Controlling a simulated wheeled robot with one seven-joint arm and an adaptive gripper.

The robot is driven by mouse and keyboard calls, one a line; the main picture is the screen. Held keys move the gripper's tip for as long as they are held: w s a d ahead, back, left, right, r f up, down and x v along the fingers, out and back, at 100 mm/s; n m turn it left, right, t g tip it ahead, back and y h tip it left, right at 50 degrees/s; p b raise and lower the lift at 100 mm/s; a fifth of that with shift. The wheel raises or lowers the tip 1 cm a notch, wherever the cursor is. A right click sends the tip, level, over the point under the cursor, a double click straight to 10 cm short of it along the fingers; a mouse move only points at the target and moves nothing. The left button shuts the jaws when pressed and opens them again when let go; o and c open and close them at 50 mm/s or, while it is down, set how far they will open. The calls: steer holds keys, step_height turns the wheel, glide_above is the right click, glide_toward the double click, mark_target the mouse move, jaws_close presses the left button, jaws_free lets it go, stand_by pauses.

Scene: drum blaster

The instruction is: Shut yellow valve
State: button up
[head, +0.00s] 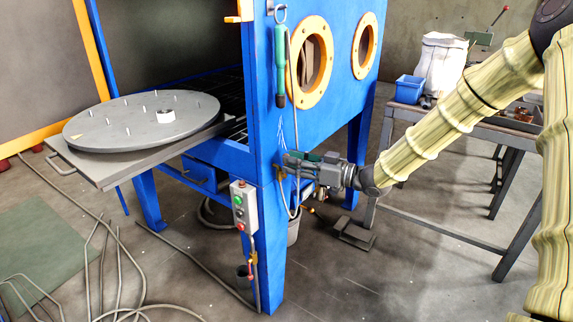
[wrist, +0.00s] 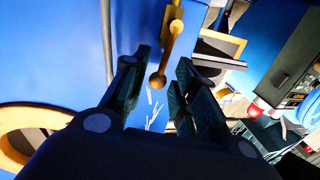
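The yellow valve shows in the wrist view as a yellow lever (wrist: 171,45) with a rounded knob at its lower end, mounted against the blue cabinet wall. My gripper (wrist: 160,82) is open, with one dark finger on each side of the knob in the picture. Whether either finger touches the lever cannot be told. In the head view my gripper (head: 287,162) is at the blue cabinet's front corner post, above and right of the grey button box (head: 244,207). The valve is mostly hidden there by my gripper.
The blue cabinet (head: 262,90) has yellow-ringed round ports and a hanging green tool (head: 281,60). A round grey turntable (head: 143,120) sticks out at left. A workbench (head: 467,130) with a blue bin (head: 409,89) stands at right. Hoses lie on the floor at lower left.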

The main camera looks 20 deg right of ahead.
steer(key=shift+x, duration=1.35)
jaws_close()
